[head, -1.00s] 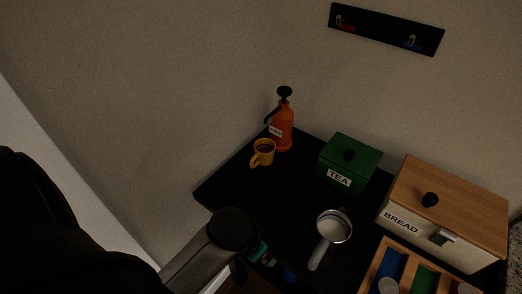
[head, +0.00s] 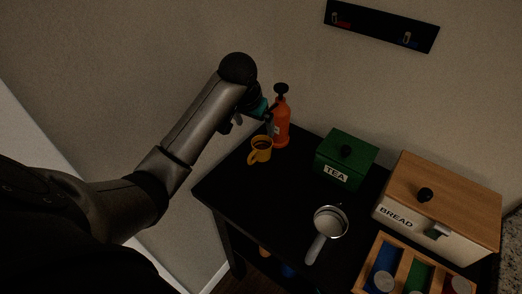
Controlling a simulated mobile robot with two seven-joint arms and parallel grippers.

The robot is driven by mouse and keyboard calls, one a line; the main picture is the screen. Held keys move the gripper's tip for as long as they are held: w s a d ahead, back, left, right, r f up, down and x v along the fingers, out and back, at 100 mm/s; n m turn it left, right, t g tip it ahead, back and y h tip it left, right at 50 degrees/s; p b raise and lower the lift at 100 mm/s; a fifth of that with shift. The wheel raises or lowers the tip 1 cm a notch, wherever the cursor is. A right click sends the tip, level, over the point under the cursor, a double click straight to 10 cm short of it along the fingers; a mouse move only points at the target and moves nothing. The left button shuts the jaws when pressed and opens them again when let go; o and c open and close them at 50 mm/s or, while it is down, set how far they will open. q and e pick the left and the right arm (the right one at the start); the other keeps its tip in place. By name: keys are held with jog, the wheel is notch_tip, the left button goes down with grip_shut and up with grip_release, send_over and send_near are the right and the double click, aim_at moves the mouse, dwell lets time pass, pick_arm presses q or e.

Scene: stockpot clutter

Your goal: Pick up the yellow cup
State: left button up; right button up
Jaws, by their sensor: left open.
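The yellow cup (head: 260,154) stands upright near the back left edge of the black table (head: 265,201), with its handle towards the lower left. My left arm reaches in from the left, and my left gripper (head: 268,126) is just above and behind the cup, beside the orange bottle. The left gripper is open. Its fingers are small and dark here, and I cannot tell whether they touch the bottle. The cup's rim shows just below the gripper. My right gripper is not in view.
An orange spray bottle (head: 282,124) stands right beside the cup. The table's front left is clear.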

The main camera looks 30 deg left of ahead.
pick_arm(q)
jog(key=b, duration=0.2)
send_near(261, 146)
jog(key=shift+s+d+f, duration=0.1)
jog(key=shift+d+f, duration=0.15)
jog(key=shift+f, duration=0.2)
jog(key=shift+s+d+f, duration=0.1)
jog(key=shift+d+f, duration=0.15)
jog(key=shift+f, duration=0.15)
jog(key=shift+b+x, duration=0.5)
jog(key=shift+x, duration=2.05)
jog(key=shift+s+d, duration=0.1)
jog(key=shift+c, duration=0.2)
jog(key=c, duration=1.4)
jog(key=shift+r, duration=0.1)
